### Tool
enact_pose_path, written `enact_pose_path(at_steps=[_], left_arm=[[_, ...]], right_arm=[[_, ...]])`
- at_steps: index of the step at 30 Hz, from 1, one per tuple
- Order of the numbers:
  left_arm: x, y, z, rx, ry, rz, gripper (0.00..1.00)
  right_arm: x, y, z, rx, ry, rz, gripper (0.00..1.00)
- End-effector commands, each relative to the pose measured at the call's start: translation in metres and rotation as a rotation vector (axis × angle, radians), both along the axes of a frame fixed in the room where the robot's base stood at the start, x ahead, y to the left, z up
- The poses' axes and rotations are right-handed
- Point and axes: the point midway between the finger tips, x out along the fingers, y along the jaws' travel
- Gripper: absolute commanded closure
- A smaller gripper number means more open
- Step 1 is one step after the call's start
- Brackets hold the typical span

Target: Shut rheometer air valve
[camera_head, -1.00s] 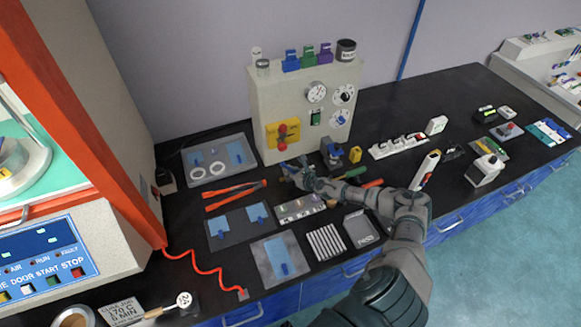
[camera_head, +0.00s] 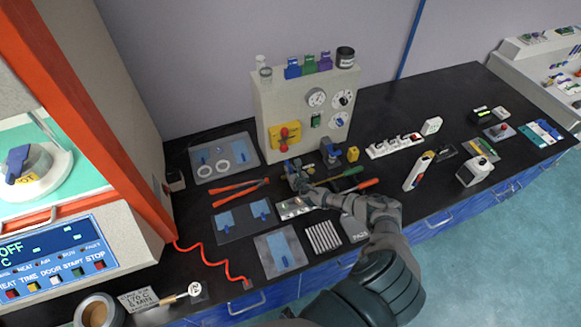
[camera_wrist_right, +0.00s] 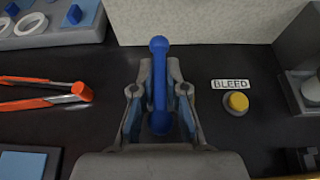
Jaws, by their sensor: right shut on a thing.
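My right gripper (camera_head: 293,174) is at the front foot of the beige gauge box, low over the black bench. In the right wrist view its two fingers (camera_wrist_right: 160,105) are closed on a blue bar-shaped handle (camera_wrist_right: 159,75) with round ends, which looks like the air valve lever. The handle points away from me between the fingers, toward the beige wall. In the head view the handle is mostly hidden by the gripper. A label reading BLEED with a yellow button (camera_wrist_right: 236,102) is to the right of the fingers. My left gripper is not in view.
The gauge box (camera_head: 270,100) stands behind the gripper, with a yellow panel (camera_head: 278,130) on its front. Orange-handled pliers (camera_head: 240,190) lie to the left. The orange-framed rheometer (camera_head: 110,120) is at the left.

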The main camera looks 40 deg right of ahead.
Motion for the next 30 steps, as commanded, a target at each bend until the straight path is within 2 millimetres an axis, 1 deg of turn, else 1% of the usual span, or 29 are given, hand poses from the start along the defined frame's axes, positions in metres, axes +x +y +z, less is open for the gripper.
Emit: enact_pose_path(at_steps=[1,4,16,17,18,19,30], left_arm=[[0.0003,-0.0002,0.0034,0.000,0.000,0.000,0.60],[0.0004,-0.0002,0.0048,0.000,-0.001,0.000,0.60],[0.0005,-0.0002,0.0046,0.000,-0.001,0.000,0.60],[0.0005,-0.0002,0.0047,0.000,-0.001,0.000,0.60],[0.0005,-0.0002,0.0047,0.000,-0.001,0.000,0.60],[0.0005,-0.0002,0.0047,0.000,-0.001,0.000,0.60],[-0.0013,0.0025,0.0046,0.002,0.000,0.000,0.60]], right_arm=[[0.0006,-0.0025,0.0031,-0.002,-0.002,-0.014,1.00],[0.0006,-0.0028,0.0026,-0.002,-0.004,-0.026,1.00],[0.0008,-0.0032,0.0019,-0.003,-0.004,-0.030,1.00],[0.0008,-0.0032,0.0019,-0.003,-0.004,-0.030,0.80],[0.0007,-0.0032,0.0018,-0.004,-0.004,-0.029,0.70],[0.0006,-0.0030,0.0018,-0.003,-0.003,-0.028,0.63],[-0.0023,0.0004,0.0020,-0.001,-0.002,-0.024,0.62]])
